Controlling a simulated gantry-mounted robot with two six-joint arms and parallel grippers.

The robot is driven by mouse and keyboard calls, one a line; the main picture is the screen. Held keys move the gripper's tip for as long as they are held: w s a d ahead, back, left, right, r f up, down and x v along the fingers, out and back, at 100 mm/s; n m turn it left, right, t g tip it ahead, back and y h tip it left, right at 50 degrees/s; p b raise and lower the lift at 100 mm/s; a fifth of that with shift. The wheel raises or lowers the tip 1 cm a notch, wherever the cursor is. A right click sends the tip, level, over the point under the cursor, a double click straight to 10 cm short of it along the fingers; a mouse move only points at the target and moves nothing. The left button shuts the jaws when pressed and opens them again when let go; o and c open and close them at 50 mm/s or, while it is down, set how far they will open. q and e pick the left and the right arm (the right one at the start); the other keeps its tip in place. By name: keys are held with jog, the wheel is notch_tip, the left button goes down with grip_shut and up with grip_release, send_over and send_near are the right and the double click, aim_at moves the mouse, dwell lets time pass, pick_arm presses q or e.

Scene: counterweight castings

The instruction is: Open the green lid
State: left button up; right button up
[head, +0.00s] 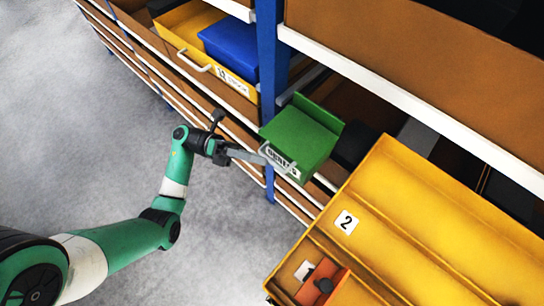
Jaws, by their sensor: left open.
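The green lid (301,135) is the flat green top of a small bin on the shelf, right of a blue upright. A white label shows on the bin's front edge. My left gripper (263,157) is open at that front edge, by the label. I cannot tell whether its fingers touch the bin. The lid looks closed, and the inside of the bin is hidden. My right gripper is not in view.
A yellow drawer (182,33) holding a blue bin (232,46) is at upper left. A large yellow tray (420,225) marked 2, with an orange block (339,284), fills the lower right. A blue upright (267,75) stands beside the green bin. Grey floor at left is clear.

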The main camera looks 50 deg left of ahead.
aim_at(272, 161)
pick_arm(q)
jog(key=shift+x, duration=1.55)
jog(key=shift+c, duration=0.2)
grip_shut()
